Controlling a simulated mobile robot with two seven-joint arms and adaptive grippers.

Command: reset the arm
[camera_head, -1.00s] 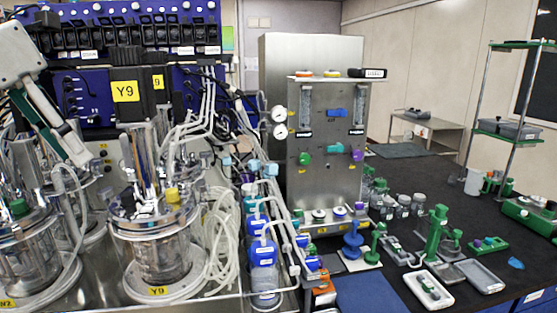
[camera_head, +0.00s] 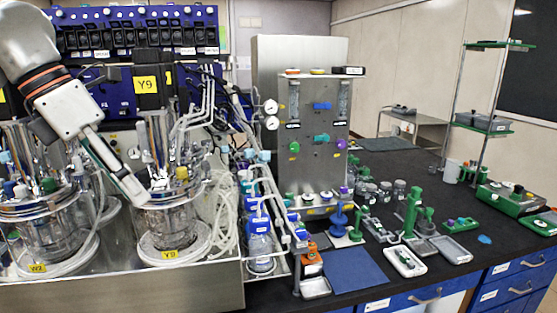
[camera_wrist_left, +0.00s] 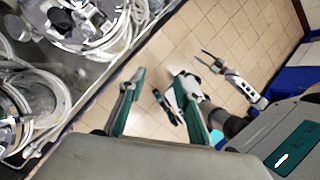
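My left gripper (camera_head: 136,197) hangs at the end of my left arm, pointing down and to the right. In the head view it is in front of the gap between the two glass vessels, overlapping the left side of the right vessel. In the left wrist view my left gripper (camera_wrist_left: 160,76) has its two green-grey fingers apart, with tiled floor visible between them and nothing held. My right gripper (camera_wrist_left: 207,60) shows small in the left wrist view, above the floor, with its thin fingers apart and empty. It is outside the head view.
The left bioreactor (camera_head: 45,238), labelled W2, and right bioreactor (camera_head: 172,226), labelled Y9, stand on a metal bench with loose tubing close by. A blue mat (camera_head: 352,270) lies bare near the table's front.

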